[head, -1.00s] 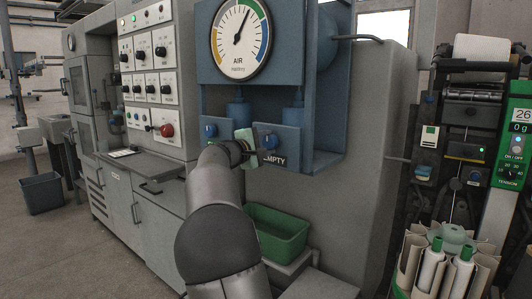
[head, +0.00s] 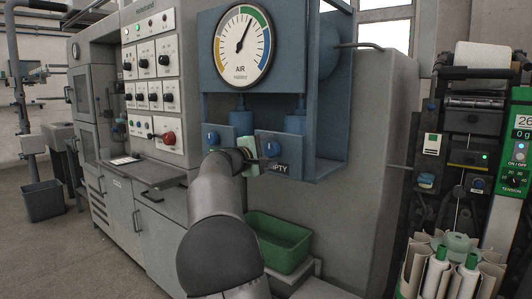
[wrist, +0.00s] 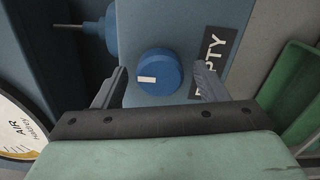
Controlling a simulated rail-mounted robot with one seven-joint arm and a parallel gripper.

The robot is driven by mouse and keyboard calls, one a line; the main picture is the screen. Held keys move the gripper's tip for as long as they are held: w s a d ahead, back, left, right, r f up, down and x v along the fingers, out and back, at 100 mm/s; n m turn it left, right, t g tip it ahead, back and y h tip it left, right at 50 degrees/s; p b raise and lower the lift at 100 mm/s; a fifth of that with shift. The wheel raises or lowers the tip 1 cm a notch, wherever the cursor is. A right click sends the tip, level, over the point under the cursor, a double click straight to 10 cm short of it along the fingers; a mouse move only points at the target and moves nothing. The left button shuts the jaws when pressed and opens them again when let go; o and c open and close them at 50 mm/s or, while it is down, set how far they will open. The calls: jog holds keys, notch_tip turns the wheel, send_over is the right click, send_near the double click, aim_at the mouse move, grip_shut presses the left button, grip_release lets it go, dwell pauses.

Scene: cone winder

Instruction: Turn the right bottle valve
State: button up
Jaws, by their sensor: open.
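The right bottle valve is a round blue knob (head: 273,149) on a blue-grey block under the right bottle. In the wrist view the knob (wrist: 158,73) shows a white mark pointing left. My gripper (head: 262,160) is at the lower left of this knob in the head view. In the wrist view my gripper (wrist: 163,75) is open, one finger on each side of the knob, with gaps between. Whether the fingertips reach the knob's depth is hard to tell. The EMPTY label (head: 279,168) is below the knob, partly hidden by my gripper.
The left valve knob (head: 212,138) sits close by on the left. The air gauge (head: 242,45) is above. A green bin (head: 285,245) stands below. A blue frame side panel (head: 330,110) stands to the right. The control panel (head: 150,80) is to the left.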

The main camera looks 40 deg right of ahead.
jog(key=v, duration=1.7)
jog(key=shift+a, duration=0.25)
jog(key=shift+s, duration=0.1)
jog(key=s+a+f+m+g+y+p, duration=0.1)
jog(key=s+a+f+g+y+p, duration=0.15)
jog(key=s+f+y+p, duration=0.5)
jog(key=s+a+f+m+g+y+p, duration=0.1)
jog(key=s+a+y+p, duration=0.4)
jog(key=s, duration=0.7)
jog(key=s+a+f+m+y+p, duration=0.2)
jog(key=s+a+f+y+p, duration=0.2)
jog(key=s+a+p, duration=0.5)
jog(key=s+a+y, duration=0.1)
jog(key=s+a, duration=0.2)
jog(key=a, duration=0.2)
jog(key=shift+a+m+g, duration=0.2)
jog(key=shift+m+g, duration=0.1)
jog(key=shift+g, duration=0.05)
jog(key=shift+r, duration=0.1)
notch_tip(320, 180, down, 27)
jog(key=d+g+b, duration=0.1)
jog(key=b, duration=2.3)
jog(key=shift+d+b, duration=0.25)
jog(key=shift+b, duration=0.05)
